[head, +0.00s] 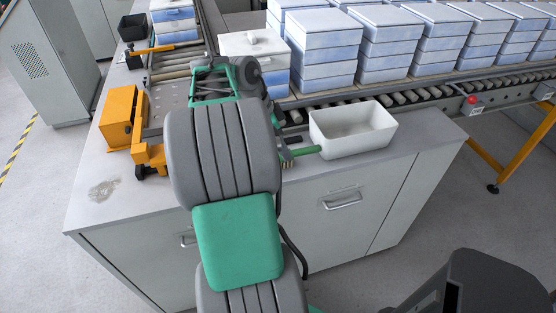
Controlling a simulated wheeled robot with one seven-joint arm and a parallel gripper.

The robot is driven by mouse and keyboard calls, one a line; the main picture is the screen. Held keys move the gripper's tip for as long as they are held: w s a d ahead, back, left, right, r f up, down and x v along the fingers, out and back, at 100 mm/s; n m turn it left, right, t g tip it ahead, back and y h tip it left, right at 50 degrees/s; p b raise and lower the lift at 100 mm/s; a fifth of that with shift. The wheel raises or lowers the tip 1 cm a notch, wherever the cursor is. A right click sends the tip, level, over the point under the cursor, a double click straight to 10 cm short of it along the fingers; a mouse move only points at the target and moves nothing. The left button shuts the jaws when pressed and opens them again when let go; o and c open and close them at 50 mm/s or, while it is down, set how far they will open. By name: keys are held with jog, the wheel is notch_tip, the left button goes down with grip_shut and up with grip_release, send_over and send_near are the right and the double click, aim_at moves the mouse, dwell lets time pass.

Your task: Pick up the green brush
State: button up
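The green brush (304,152) lies on the grey worktop, just left of a white open bin. Its green handle points right towards the bin, and its bristle end is partly hidden behind my arm. My grey and green arm reaches up through the middle of the view. A green frame with dark parts, seemingly my gripper (212,82), shows at the far end, above the roller conveyor and up and left of the brush. Its fingers cannot be made out, and I see nothing clearly held.
The white bin (352,130) stands near the worktop's right part. Stacked blue-white boxes (322,55) line the conveyor (420,95) behind. An orange device (118,118) stands at left. A dark box (132,27) is at the back left. The front-left worktop is mostly clear.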

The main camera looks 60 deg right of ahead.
jog(key=x, duration=0.4)
jog(key=w+x, duration=0.1)
jog(key=x, duration=0.1)
jog(key=shift+s+a+f, duration=0.1)
jog(key=shift+f, duration=0.15)
jog(key=shift+c, duration=0.5)
grip_shut()
